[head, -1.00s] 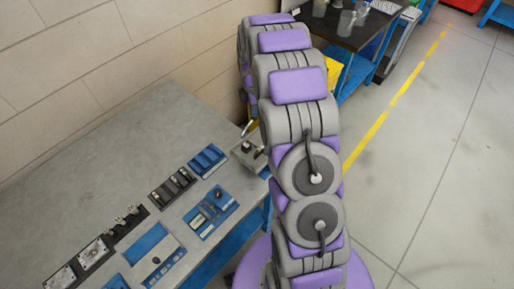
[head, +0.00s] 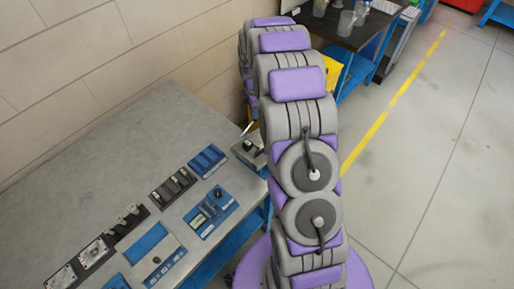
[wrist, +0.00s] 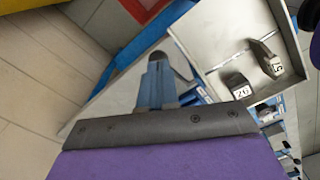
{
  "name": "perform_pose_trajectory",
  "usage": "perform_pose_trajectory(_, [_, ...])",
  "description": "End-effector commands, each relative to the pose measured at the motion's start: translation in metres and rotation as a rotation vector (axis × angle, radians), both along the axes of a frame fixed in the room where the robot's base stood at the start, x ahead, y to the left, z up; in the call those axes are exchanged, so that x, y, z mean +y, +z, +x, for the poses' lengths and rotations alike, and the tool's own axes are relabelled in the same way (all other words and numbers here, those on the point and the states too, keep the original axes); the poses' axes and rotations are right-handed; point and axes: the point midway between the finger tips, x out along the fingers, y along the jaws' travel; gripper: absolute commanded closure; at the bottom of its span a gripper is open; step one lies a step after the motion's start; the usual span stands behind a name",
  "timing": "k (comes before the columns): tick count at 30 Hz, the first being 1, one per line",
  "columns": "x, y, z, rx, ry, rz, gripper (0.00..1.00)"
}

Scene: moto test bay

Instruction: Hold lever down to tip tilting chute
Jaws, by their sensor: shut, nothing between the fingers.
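A grey open tray (head: 244,154) with dark blocks in it sits at the bench's far right corner in the head view. It looks like the tilting chute, though I cannot be sure. The wrist view shows this tray (wrist: 225,25) at upper right, holding two numbered metal blocks (wrist: 240,90). My gripper (wrist: 157,62) is shut and empty, its blue finger with dark tip left of the tray in the picture. I cannot tell whether it touches anything. A thin pale bar (head: 246,128) shows beside the tray; I cannot tell whether it is the lever. My arm hides the rest.
The grey bench (head: 120,135) carries blue and black panels with switches (head: 207,212) along its front edge. A tiled wall (head: 90,60) stands behind it. A dark table (head: 345,30) with clear containers is at the back. The floor at right is clear.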

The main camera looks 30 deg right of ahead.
Motion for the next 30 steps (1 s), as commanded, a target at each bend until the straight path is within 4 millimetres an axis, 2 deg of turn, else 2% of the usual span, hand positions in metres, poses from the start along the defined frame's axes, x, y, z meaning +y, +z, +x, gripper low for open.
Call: perform_pose_trajectory(30, [-0.003, -0.012, 0.001, 0.002, 0.000, 0.001, 1.00])
